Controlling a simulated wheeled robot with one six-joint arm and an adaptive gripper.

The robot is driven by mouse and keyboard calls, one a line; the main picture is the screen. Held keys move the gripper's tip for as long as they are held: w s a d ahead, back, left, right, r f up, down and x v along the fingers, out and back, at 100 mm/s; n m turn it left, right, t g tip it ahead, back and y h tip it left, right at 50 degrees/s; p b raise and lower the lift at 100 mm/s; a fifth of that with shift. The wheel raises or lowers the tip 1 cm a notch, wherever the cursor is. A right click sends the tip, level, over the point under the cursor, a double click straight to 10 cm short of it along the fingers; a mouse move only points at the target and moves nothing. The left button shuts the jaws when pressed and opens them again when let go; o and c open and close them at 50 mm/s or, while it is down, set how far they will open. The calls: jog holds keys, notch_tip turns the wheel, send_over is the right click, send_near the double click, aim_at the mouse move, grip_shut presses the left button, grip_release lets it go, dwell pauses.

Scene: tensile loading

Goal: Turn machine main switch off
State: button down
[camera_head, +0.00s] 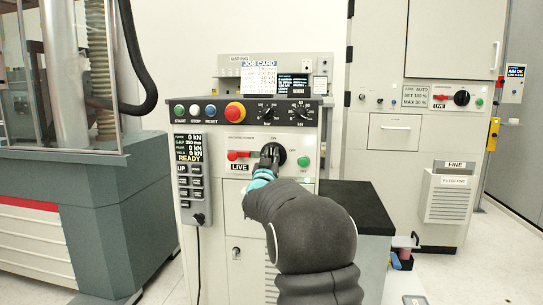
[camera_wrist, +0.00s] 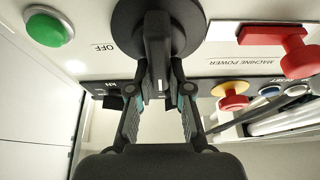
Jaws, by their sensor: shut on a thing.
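The main switch (camera_head: 281,154) is a black round rotary knob on the grey control panel, beside the MACHINE POWER lettering. In the wrist view, the knob's disc (camera_wrist: 125,22) fills the top centre and its bar handle stands upright in the picture. My gripper (camera_head: 270,153) is shut on the bar handle, and it shows in the wrist view (camera_wrist: 159,80) with a finger on each side. An upside-down OFF label (camera_wrist: 103,47) is left of the knob in the wrist view. A LIVE sign (camera_head: 239,167) sits left of the switch in the head view. My fingers hide part of the knob.
A red handle (camera_head: 238,155) is left of the switch, and a green lamp or button (camera_head: 303,162) is to its right. A red stop button (camera_head: 235,112) is above. A second cabinet (camera_head: 425,140) at right has a similar black knob (camera_head: 461,98). A black-topped surface (camera_head: 358,208) stands beside my arm.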

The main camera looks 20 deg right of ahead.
jog(key=shift+f+m, duration=0.1)
jog(key=shift+m, duration=0.3)
jog(key=m+g+h+b, duration=0.1)
jog(key=m, duration=0.3)
jog(key=m+g+h, duration=0.1)
jog(key=m+g, duration=0.1)
jog(key=m, duration=0.1)
jog(key=d+m+g+h+b, duration=0.1)
jog(key=m+g, duration=0.1)
jog(key=m, duration=0.2)
jog(key=shift+s+f+m+h+b, duration=0.1)
jog(key=shift+s+m+h+b, duration=0.15)
jog(key=shift+m+h+b, duration=0.05)
jog(key=m+g+p, duration=0.1)
jog(key=m, duration=0.2)
jog(key=m+g, duration=0.1)
jog(key=m, duration=0.2)
jog(key=shift+s+d+f+g+p, duration=0.15)
jog(key=shift+f+g+p, duration=0.05)
jog(key=shift+g+p, duration=0.2)
jog(key=shift+f+m+g+y+p, duration=0.2)
jog(key=shift+m+g+y+p, duration=0.15)
jog(key=shift+m, duration=0.7)
jog(key=shift+f+m+g+y+p, duration=0.2)
jog(key=shift+m+p, duration=0.25)
jog(key=shift+m, duration=0.6)
jog(key=c, duration=1.1)
grip_release()
jog(key=shift+d, duration=0.1)
